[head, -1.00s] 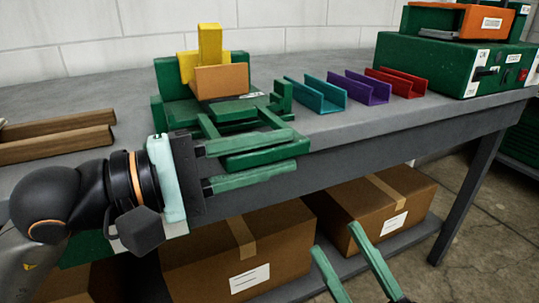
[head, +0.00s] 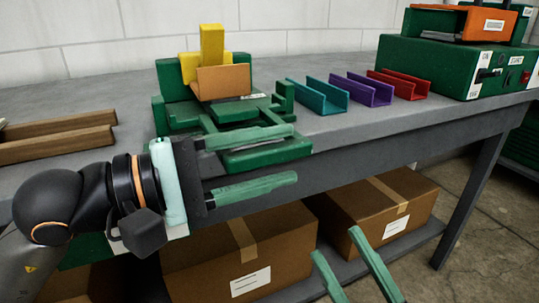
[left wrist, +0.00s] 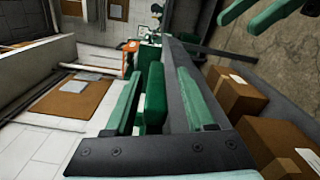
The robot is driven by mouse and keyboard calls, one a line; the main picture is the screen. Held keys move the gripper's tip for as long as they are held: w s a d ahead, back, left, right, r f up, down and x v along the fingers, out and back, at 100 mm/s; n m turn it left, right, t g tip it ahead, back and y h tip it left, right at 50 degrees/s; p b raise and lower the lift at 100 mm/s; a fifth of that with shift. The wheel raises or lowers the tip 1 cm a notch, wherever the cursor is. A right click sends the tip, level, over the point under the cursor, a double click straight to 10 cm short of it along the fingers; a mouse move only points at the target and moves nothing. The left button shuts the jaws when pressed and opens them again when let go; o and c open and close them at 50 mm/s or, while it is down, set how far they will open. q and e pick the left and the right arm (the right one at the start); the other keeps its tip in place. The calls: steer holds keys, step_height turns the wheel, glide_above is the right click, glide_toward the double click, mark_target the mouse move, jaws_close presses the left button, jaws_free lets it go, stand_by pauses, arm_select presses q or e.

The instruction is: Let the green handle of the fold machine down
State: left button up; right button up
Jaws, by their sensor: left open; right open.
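The fold machine (head: 172,81) is a green block with yellow and orange parts on the bench. Its green handle (head: 268,153) is a frame extending forward, roughly level, with a thick crossbar at the bench's front edge. My left gripper (head: 296,154) is open, one finger above the crossbar and one below. In the left wrist view the dark green crossbar (left wrist: 155,95) lies between the two lighter fingers; I cannot tell whether either touches it. The upper finger hides part of the handle. My right gripper (head: 337,243) is open and empty, low in front of the bench.
Teal (head: 318,97), purple (head: 360,89) and red (head: 400,85) channels lie right of the machine. A green and orange machine (head: 435,65) stands at the bench's right end. Wooden bars (head: 60,145) lie left. Cardboard boxes (head: 290,235) sit on the shelf below.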

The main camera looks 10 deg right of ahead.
arm_select(q)
steer(key=shift+a, duration=0.1)
steer(key=v, duration=1.2)
steer(key=shift+s+a, duration=0.1)
steer(key=shift+a, duration=0.05)
